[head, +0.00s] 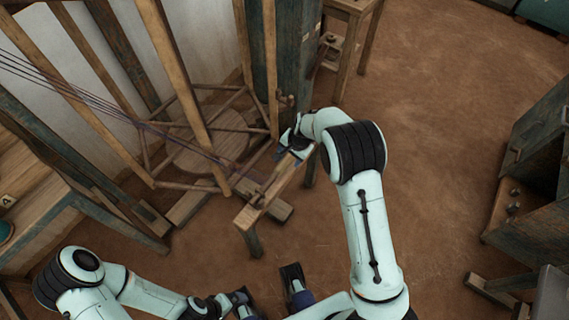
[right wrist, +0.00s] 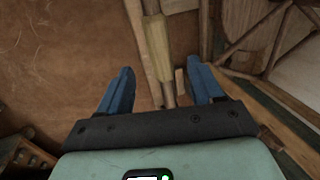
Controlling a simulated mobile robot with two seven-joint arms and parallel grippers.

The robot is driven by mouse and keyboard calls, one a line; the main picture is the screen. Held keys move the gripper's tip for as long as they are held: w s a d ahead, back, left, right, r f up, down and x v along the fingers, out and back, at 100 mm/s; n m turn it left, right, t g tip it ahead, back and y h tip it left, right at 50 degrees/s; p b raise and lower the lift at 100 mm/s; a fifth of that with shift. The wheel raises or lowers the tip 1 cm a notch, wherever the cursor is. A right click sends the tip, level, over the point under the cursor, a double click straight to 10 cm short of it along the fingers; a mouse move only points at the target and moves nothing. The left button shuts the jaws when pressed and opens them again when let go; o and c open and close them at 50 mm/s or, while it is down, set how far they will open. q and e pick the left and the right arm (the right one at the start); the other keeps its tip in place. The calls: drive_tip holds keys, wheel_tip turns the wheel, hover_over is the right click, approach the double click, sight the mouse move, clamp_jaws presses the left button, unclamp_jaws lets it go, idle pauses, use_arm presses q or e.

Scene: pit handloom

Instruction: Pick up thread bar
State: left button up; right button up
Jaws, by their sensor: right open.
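A slim wooden bar with a thicker pale section, which looks like the thread bar (right wrist: 158,48), runs up the right wrist view between my fingertips. It seems to be the pale wooden piece (head: 281,177) below my right gripper in the head view. My right gripper (head: 292,150) is open, its blue fingers on either side of the bar's line; in the right wrist view the gripper (right wrist: 162,88) holds nothing. I cannot tell how far the bar is below the fingers. My left gripper (head: 242,299) is low in the head view; its jaw state is unclear.
The loom's slanted posts (head: 180,75) and dark warp threads (head: 75,85) fill the left. A cabinet (head: 530,180) is at the right. The brown floor (head: 445,130) between is clear.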

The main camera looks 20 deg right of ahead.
sight(286, 161)
drive_tip(key=b+x, duration=0.1)
drive_tip(key=x, duration=0.5)
drive_tip(key=shift+w+f, duration=0.2)
drive_tip(key=shift+f, duration=0.15)
clamp_jaws()
